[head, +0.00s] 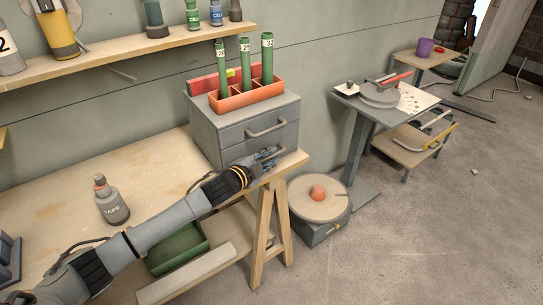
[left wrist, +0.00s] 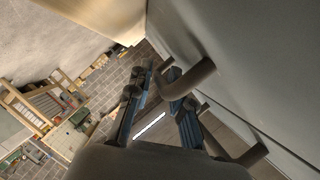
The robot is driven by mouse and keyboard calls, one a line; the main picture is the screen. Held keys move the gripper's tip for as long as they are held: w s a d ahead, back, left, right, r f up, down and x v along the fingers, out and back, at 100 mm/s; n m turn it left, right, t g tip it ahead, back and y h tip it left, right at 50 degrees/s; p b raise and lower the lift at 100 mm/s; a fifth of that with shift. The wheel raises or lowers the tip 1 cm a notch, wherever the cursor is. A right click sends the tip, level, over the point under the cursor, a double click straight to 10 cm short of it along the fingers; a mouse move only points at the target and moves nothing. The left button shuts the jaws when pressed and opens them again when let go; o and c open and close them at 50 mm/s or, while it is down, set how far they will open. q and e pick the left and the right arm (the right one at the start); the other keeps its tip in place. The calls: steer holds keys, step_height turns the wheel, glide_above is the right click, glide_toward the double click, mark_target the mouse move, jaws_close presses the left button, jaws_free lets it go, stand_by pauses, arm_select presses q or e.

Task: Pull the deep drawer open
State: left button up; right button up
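A grey two-drawer cabinet (head: 205,125) stands on the wooden workbench near its right end. The upper drawer (head: 235,134) has a curved bar handle and looks closed. The lower, deep drawer (head: 232,154) is partly hidden behind my left gripper and also looks closed. My left gripper (head: 270,156) is at the lower drawer's front, by its handle. In the left wrist view, the fingers (left wrist: 160,70) are apart, and a bar handle (left wrist: 190,79) lies close by the right-hand finger. I cannot tell whether the bar is between the fingers. My right gripper is not in view.
An orange tray (head: 250,95) with green tubes sits on the cabinet. Below are a trestle leg (head: 265,235) and a green bin (head: 177,250).

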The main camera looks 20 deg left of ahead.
arm_select(q)
steer(key=shift+w+d+f, duration=0.1)
steer(key=shift+w+d, duration=0.05)
steer(key=shift+w, duration=0.3)
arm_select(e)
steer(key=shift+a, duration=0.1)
arm_select(q)
jaws_close()
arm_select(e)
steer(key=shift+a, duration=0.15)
arm_select(q)
steer(key=shift+s+d+f, duration=0.1)
steer(key=shift+s+d, duration=0.2)
steer(key=shift+d, duration=0.1)
steer(key=s+d+p, duration=0.3)
steer(key=s+d, duration=0.7)
steer(key=d, duration=0.3)
steer(key=shift+s+d+p, duration=0.25)
steer(key=shift+s+p, duration=0.05)
steer(key=shift+p, duration=0.05)
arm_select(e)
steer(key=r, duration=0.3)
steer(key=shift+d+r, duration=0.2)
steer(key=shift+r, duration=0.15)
